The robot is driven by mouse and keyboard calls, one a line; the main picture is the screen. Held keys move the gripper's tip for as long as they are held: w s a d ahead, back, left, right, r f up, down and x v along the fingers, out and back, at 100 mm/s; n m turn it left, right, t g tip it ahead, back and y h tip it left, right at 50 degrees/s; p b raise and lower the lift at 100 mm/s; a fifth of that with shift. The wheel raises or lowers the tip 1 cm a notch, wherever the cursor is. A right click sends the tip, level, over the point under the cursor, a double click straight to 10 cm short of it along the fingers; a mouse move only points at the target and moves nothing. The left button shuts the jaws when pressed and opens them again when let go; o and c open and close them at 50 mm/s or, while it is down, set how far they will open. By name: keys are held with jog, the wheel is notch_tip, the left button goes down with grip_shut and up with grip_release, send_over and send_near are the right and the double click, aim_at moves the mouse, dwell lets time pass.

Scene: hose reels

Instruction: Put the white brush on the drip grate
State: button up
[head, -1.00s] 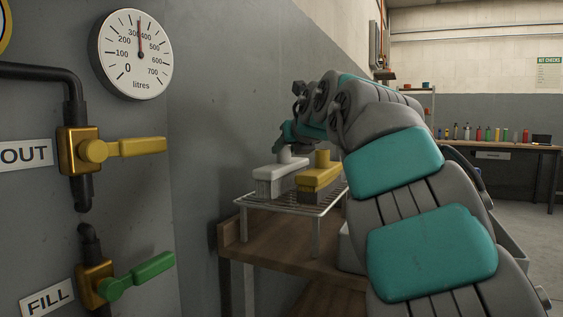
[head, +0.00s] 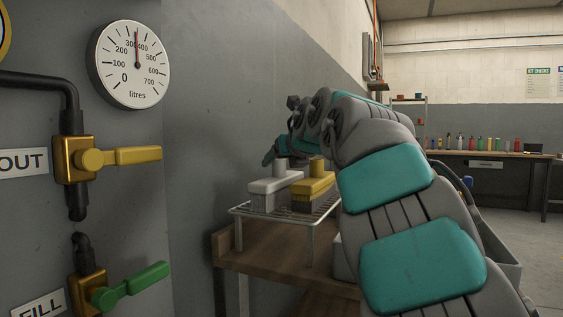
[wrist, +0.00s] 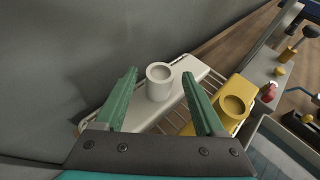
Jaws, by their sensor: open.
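The white brush (head: 274,189) stands upright on the left part of the drip grate (head: 262,215), bristles down, with its round knob on top. In the wrist view the white brush (wrist: 188,72) shows its hollow knob between my fingers. My gripper (wrist: 160,75) is open, with one green finger on each side of the knob and gaps to both. In the head view my gripper (head: 277,156) is over the brush, partly hidden by my arm. The drip grate (wrist: 172,123) also shows in the wrist view, mostly covered by the brushes.
A yellow brush (head: 317,186) stands on the grate just right of the white one. A wooden bench (head: 270,255) carries the grate, close to the grey wall. Valves with yellow (head: 135,156) and green (head: 145,278) handles are at the left. A bench with bottles stands far right.

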jog(key=b+v, duration=0.1)
jog(key=v, duration=1.1)
jog(key=shift+r, duration=0.1)
